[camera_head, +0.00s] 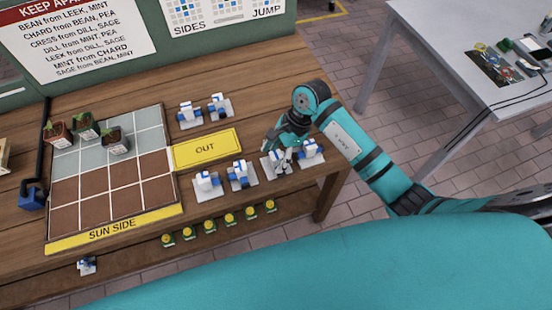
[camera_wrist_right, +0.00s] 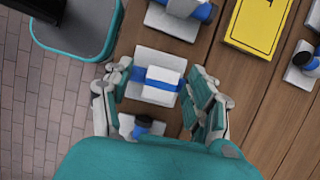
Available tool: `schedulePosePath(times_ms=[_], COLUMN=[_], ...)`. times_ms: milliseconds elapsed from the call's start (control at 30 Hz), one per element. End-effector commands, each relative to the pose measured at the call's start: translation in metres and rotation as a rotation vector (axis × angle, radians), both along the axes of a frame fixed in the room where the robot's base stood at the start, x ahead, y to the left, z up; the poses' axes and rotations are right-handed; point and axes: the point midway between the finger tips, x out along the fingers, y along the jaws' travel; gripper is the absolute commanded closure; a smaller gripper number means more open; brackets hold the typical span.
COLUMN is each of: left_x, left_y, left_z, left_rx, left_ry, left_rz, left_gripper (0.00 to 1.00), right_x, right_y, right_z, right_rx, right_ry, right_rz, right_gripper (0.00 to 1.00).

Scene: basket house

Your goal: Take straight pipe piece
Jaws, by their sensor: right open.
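My right gripper (camera_head: 279,157) is low over the front right part of the wooden bench, at a white and blue pipe piece on a grey plate (camera_head: 268,168). In the right wrist view, my right gripper (camera_wrist_right: 158,100) is open, with one finger on each side of this pipe piece (camera_wrist_right: 163,80). Its blue part shows at both ends of a white block, in line. The fingers appear apart from it. Another piece (camera_head: 311,150) stands close on its right, partly hidden under the gripper in the wrist view (camera_wrist_right: 142,124). My left gripper is out of view.
Similar pieces stand to the left (camera_head: 241,176), (camera_head: 207,182) and behind (camera_head: 188,112), (camera_head: 219,106). A yellow OUT block (camera_head: 207,149) lies between. A tiled tray (camera_head: 157,190) with small potted plants is at left. Several yellow-topped items (camera_head: 210,226) line the lower shelf.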

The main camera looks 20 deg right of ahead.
Motion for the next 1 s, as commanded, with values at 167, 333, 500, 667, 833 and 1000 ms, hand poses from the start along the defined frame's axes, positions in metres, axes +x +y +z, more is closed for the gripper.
schedulePosePath(times_ms=[167,333,500,667,833,1000], left_x=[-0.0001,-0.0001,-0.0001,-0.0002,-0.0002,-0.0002], left_y=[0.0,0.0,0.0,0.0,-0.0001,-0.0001], left_z=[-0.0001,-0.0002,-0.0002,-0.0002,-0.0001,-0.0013], left_rx=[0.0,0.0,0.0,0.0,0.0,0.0], left_ry=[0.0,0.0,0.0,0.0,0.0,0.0], left_rz=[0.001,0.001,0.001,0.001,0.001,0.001], left_gripper=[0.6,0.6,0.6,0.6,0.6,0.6], right_x=[0.0004,0.0004,0.0004,0.0004,0.0006,0.0009], right_y=[0.0,0.0,0.0,0.0,0.0,0.0], right_z=[-0.0018,-0.0015,-0.0013,-0.0012,-0.001,0.0007], right_rx=[-0.001,-0.001,-0.001,-0.001,-0.001,-0.001], right_ry=[-0.001,-0.001,-0.001,-0.001,-0.001,-0.002], right_rz=[0.0,0.0,0.0,0.0,0.0,0.0], right_gripper=[0.42,0.57,0.79,1.0,1.0,1.0])
